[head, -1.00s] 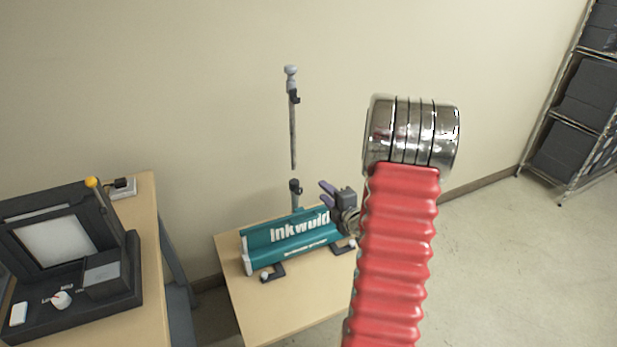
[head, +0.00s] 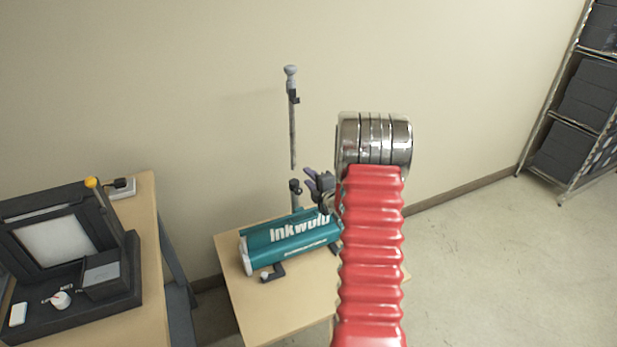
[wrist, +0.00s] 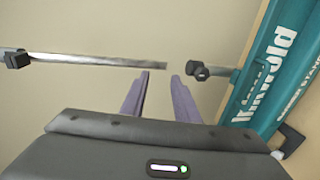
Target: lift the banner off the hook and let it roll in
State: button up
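The teal banner (head: 300,228) with white lettering lies low at its base on the small table; only a short strip shows. It also shows at the right of the wrist view (wrist: 278,75). The thin pole (head: 293,135) rises behind it, with a black hook (head: 294,97) near its top; nothing hangs on the hook. A gap shows between this pole and the short lower post (head: 295,190). My gripper (head: 309,178) is beside the lower post, above the banner. In the wrist view its purple fingers (wrist: 160,73) are apart with nothing seen between them.
The small wooden table (head: 250,305) carries the banner base on black feet. A dark laminator-like machine (head: 75,260) stands on another table at left. A wire shelf (head: 575,110) with dark boxes is at far right. Open floor (head: 480,240) lies right.

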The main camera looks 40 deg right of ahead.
jog(key=shift+x, duration=1)
jog(key=shift+c, duration=0.5)
grip_shut()
jog(key=c, duration=0.6)
grip_release()
jog(key=o, duration=0.7)
